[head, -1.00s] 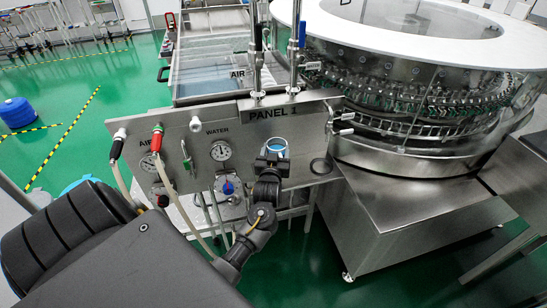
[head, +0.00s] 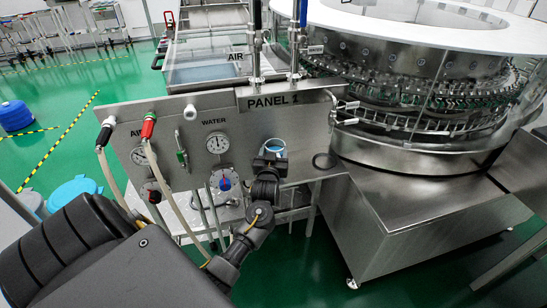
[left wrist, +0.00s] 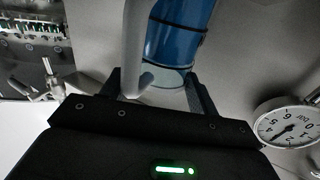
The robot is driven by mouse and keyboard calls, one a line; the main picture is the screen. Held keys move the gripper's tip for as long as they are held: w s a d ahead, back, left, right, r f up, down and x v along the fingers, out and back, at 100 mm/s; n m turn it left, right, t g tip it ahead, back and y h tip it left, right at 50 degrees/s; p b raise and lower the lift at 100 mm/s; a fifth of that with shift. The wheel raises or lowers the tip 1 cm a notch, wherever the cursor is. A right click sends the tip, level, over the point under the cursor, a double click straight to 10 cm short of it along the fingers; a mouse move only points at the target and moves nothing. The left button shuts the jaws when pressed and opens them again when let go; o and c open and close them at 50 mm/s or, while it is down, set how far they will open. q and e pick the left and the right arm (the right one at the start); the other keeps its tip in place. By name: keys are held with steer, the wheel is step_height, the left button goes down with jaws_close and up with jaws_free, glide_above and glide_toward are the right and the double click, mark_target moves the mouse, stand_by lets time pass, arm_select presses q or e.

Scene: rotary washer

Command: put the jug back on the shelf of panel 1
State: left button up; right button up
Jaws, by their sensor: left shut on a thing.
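The jug (head: 276,147) shows in the head view as a small pale-blue rim just beyond my left gripper (head: 268,165), in front of panel 1 (head: 240,118); most of it is hidden. In the left wrist view the jug is a blue cylinder (left wrist: 178,35) with a dark band and a pale end, and a grey handle bar (left wrist: 133,45) runs down between the fingers. My left gripper (left wrist: 155,90) is shut on the jug, apparently at its handle. My right gripper is not in view.
Hoses (head: 112,170) and gauges (head: 218,143) sit on the panel left of the jug, and a gauge (left wrist: 290,125) is close at right in the wrist view. Metal taps (head: 345,112) stick out at the panel's right. The large rotary washer (head: 420,90) stands behind right.

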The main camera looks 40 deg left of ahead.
arm_select(q)
steer(key=shift+r, duration=0.2)
steer(key=shift+f, duration=0.1)
steer(key=o, duration=0.8)
steer(key=shift+f, duration=0.2)
steer(key=o, duration=0.5)
steer(key=shift+r, duration=0.1)
steer(key=shift+r, duration=0.2)
steer(key=v, duration=1.2)
steer(key=shift+s+f, duration=0.1)
